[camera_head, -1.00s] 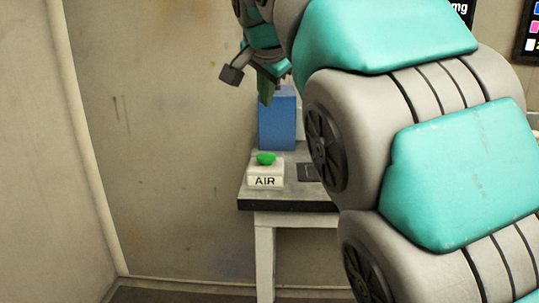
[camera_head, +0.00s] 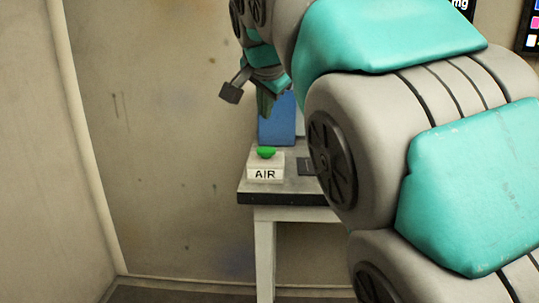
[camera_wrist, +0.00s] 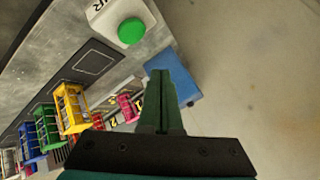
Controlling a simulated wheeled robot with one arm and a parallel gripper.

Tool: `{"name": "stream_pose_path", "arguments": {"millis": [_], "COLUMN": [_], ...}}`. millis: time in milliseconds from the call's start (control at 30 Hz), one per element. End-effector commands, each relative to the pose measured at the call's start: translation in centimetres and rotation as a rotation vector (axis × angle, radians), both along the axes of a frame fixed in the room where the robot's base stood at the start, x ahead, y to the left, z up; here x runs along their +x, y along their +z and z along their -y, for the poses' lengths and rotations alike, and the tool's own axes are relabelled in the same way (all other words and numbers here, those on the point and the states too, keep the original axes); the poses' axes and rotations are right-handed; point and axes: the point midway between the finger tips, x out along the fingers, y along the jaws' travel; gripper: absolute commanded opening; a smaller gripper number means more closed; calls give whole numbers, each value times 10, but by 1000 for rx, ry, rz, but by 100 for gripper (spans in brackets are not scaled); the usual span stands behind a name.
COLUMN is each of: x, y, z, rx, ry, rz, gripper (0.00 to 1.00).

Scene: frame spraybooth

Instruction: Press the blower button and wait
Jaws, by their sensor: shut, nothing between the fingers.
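The blower button is a green dome (camera_head: 266,152) on a white box labelled AIR (camera_head: 266,174), at the near left corner of a grey table (camera_head: 300,187). In the wrist view the green button (camera_wrist: 131,31) is at the top, left of the fingers' line. My gripper (camera_head: 266,108) is above the table, higher than the button and apart from it. In the wrist view its fingers (camera_wrist: 161,85) are together with nothing between them. My arm hides the right part of the table in the head view.
A blue box (camera_head: 277,120) stands behind the button; it also shows in the wrist view (camera_wrist: 178,82). Several coloured racks, one of them yellow (camera_wrist: 72,108), line the wrist view's left side. A dark square (camera_wrist: 97,62) marks the tabletop. Bare wall (camera_head: 170,150) is left of the table.

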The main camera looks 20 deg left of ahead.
Motion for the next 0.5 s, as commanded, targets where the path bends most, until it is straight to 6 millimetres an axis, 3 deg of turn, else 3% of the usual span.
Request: {"name": "stream_pose_path", "arguments": {"millis": [33, 233, 500], "x": [-1, -1, 0], "y": [-12, -38, -48], "z": [0, 0, 0], "rx": [1, -2, -1], "ry": [1, -1, 0], "rz": [1, -2, 0], "gripper": [0, 0, 0]}}
